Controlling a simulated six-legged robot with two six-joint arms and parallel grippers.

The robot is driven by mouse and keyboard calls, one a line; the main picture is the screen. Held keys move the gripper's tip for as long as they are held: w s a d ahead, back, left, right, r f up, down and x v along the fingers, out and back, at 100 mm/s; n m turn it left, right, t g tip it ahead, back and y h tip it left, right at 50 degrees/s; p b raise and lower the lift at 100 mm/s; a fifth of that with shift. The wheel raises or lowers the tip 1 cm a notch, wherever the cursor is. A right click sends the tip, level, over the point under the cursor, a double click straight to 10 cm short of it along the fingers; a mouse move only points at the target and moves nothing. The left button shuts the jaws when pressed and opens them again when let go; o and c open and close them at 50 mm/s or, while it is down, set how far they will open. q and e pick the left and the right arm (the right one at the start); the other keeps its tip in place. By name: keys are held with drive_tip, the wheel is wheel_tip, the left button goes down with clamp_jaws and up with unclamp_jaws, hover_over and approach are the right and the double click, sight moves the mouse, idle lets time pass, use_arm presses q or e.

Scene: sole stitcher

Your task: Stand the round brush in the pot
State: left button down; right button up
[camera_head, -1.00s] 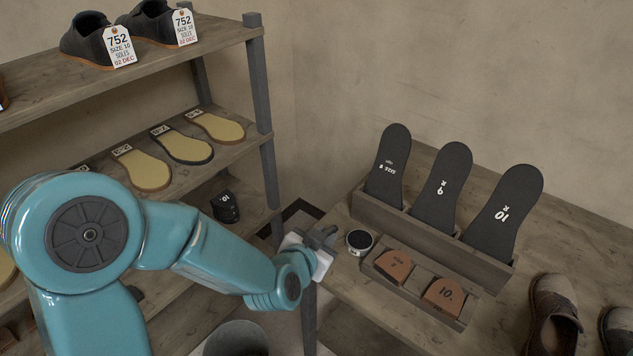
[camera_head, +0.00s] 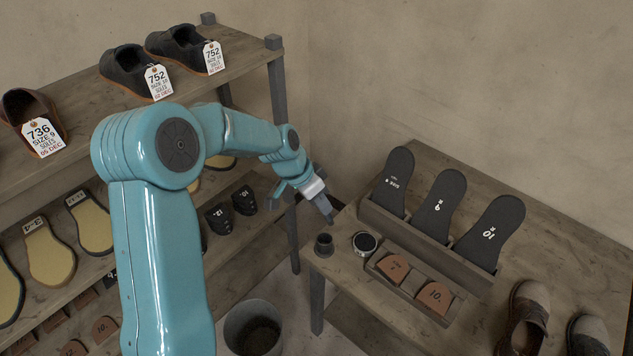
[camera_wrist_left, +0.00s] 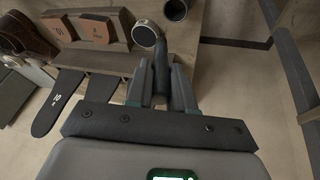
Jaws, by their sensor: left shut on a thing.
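The pot (camera_head: 323,245) is a small dark cup standing upright at the left front corner of the bench. It also shows at the top of the left wrist view (camera_wrist_left: 176,9). My left gripper (camera_head: 327,212) is above and slightly behind the pot in the head view, apart from it. In the left wrist view its fingers (camera_wrist_left: 161,88) are shut on a slim dark thing, which I take to be the round brush (camera_wrist_left: 160,62). Its far end points toward the tin and the pot. Most of the brush is hidden in the head view. My right gripper is not in view.
A round tin (camera_head: 365,243) sits just right of the pot. Beyond it are a block with brown heel pieces (camera_head: 394,267) and a rack of dark soles (camera_head: 437,206). Shoes (camera_head: 523,318) stand at the right. A shelf (camera_head: 262,62) is left, a bin (camera_head: 252,328) below.

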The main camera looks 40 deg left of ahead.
use_arm(q)
drive_tip(key=shift+s+a+r, duration=0.25)
drive_tip(key=shift+a+r, duration=0.05)
drive_tip(key=shift+a, duration=0.15)
wheel_tip(320, 180, down, 10)
drive_tip(key=b, duration=0.7)
drive_tip(key=shift+g+b, duration=0.3)
drive_tip(key=c, duration=0.9)
unclamp_jaws()
drive_tip(key=shift+s, duration=0.1)
drive_tip(key=b+v, duration=0.1)
drive_tip(key=v, duration=1.5)
drive_tip(key=shift+r, duration=0.2)
